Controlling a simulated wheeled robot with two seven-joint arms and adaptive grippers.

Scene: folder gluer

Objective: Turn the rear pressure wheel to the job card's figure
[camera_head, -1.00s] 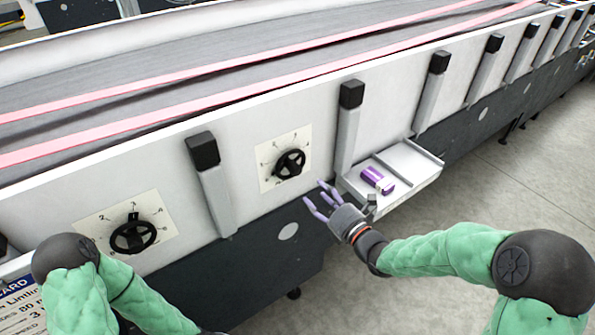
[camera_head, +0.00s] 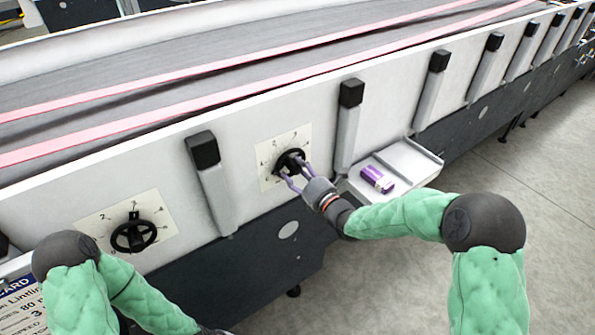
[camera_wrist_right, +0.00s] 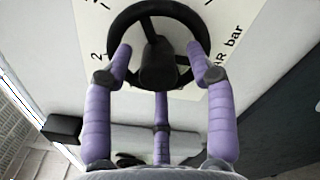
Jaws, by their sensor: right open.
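Two black handwheels sit on cream number plates on the machine's white side wall. The right-hand wheel (camera_head: 289,161) has my right gripper (camera_head: 289,172) at it. In the right wrist view this wheel (camera_wrist_right: 157,70) fills the top, and the purple fingers of my right gripper (camera_wrist_right: 160,75) are spread around its lower part, open, one at each side and one below. The left-hand wheel (camera_head: 133,235) stands free, with a 3 above it. The job card (camera_head: 22,300) is partly cut off at the lower left.
A white tray (camera_head: 413,160) on the wall holds a purple and white object (camera_head: 377,179). Grey posts with black caps (camera_head: 203,150) stand along the wall, one between the wheels. Open floor lies at right.

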